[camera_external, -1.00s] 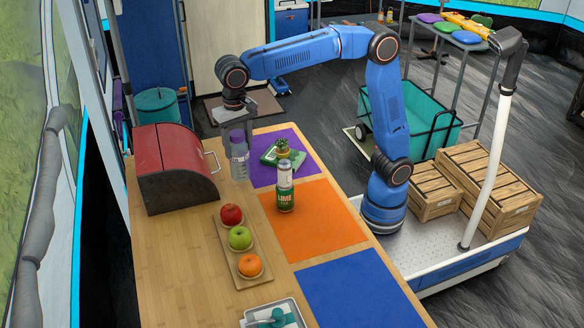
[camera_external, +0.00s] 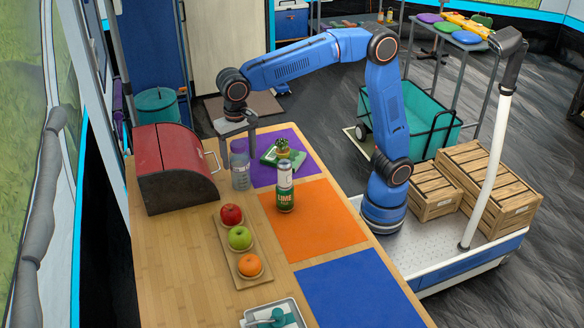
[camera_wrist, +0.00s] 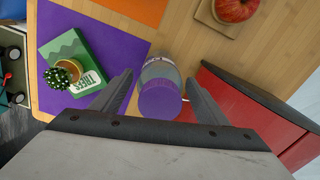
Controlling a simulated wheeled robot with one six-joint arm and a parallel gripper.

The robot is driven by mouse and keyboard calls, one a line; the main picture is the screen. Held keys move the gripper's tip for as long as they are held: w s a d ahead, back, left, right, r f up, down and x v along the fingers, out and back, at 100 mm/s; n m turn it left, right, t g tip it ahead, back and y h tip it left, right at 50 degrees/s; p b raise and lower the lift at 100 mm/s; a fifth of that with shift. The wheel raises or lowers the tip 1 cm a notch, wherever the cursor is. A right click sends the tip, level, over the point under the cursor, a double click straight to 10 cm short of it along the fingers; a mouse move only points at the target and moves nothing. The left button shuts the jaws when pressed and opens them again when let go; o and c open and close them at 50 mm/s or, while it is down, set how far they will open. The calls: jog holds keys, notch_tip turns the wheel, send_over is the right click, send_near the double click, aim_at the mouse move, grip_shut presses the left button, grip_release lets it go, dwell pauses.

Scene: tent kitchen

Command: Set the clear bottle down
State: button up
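The clear bottle (camera_external: 240,173) with a purple lid stands upright on the wooden counter, just left of the purple mat and right of the red bread box. In the wrist view the bottle (camera_wrist: 159,72) is seen from above, its purple lid toward me. My gripper (camera_external: 239,146) is over it, pointing down, with a finger on each side. In the wrist view my gripper (camera_wrist: 159,77) shows a gap between each finger and the bottle, so it looks open around it. The exact contact under the bottle's base is hard to see.
The red bread box (camera_external: 172,160) is close on the left. A green book (camera_external: 270,154) with a potted cactus (camera_external: 283,149) lies on the purple mat (camera_external: 262,178). A green lime can (camera_external: 285,195) stands on the orange mat (camera_external: 325,225). A fruit tray (camera_external: 240,259) is nearer the front.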

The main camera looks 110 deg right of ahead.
notch_tip(320, 180, up, 11)
jog(key=shift+r, duration=0.65)
jog(key=shift+s, duration=0.25)
jog(key=s+d+f+n+t, duration=0.1)
jog(key=s+f+n, duration=0.3)
jog(key=s, duration=0.7)
jog(key=s+d+f+n+t, duration=0.1)
jog(key=s+f+n, duration=0.25)
jog(key=s, duration=0.65)
jog(key=s+d+f+n+t, duration=0.2)
jog(key=s+f+n, duration=0.2)
jog(key=s, duration=0.7)
jog(key=s+f+n, duration=0.3)
jog(key=s+f, duration=0.6)
jog(key=shift+s+f+t, duration=0.2)
jog(key=shift+f+t, duration=0.05)
jog(key=shift+t, duration=0.15)
jog(key=shift+d+n, duration=0.1)
jog(key=shift+n, duration=0.15)
